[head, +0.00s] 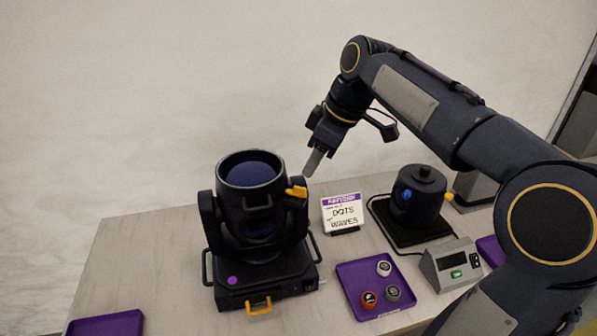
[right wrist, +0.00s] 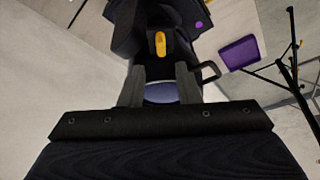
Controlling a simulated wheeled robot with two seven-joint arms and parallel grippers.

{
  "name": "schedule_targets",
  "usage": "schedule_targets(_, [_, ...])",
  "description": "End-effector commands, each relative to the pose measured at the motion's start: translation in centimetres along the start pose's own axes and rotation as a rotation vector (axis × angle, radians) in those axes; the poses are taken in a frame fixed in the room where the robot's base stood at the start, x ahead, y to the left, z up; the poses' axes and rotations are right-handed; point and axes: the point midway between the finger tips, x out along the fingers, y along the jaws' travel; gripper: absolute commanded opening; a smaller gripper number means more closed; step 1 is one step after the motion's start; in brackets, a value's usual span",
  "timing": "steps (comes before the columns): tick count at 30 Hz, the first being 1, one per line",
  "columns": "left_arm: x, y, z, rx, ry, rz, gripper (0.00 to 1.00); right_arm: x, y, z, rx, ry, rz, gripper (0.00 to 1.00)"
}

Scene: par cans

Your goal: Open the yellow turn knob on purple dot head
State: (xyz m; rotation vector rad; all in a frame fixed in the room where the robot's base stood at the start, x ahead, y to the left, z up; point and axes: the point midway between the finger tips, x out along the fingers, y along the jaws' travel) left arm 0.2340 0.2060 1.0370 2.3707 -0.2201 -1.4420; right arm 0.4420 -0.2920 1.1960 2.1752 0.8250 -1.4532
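The black moving head light (head: 256,255) with a purple dot on its base stands upright on the table. Its yellow turn knob (head: 296,191) is on the upper right side of the head, and it also shows in the right wrist view (right wrist: 160,43). My right gripper (head: 314,163) is just above and to the right of the knob, apart from it in the head view. In the right wrist view its two fingers (right wrist: 160,88) are spread with a gap and nothing between them; the knob lies beyond the tips. My left gripper is not in view.
A sign reading "DOTS WAVES" (head: 342,213) stands right of the light. A purple tray (head: 350,276) holds three small round pieces. A smaller black device (head: 421,191) with a yellow knob and a grey box (head: 449,265) stand further right. Another purple tray (head: 106,324) is front left.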

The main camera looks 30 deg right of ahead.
Motion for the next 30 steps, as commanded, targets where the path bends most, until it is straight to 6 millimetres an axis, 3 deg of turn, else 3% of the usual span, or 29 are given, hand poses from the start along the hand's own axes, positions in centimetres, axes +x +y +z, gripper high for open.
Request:
schedule_targets(10, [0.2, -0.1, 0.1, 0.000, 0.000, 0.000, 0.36, 5.4, -0.1, 0.0, 0.002, -0.002, -0.002, 0.30])
schedule_targets(22, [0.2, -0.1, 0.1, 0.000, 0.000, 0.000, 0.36, 6.5, -0.1, 0.1, 0.002, 0.001, 0.000, 0.30])
schedule_targets(30, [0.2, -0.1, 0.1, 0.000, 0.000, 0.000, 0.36, 6.5, -0.1, 0.1, 0.002, 0.001, 0.000, 0.00])
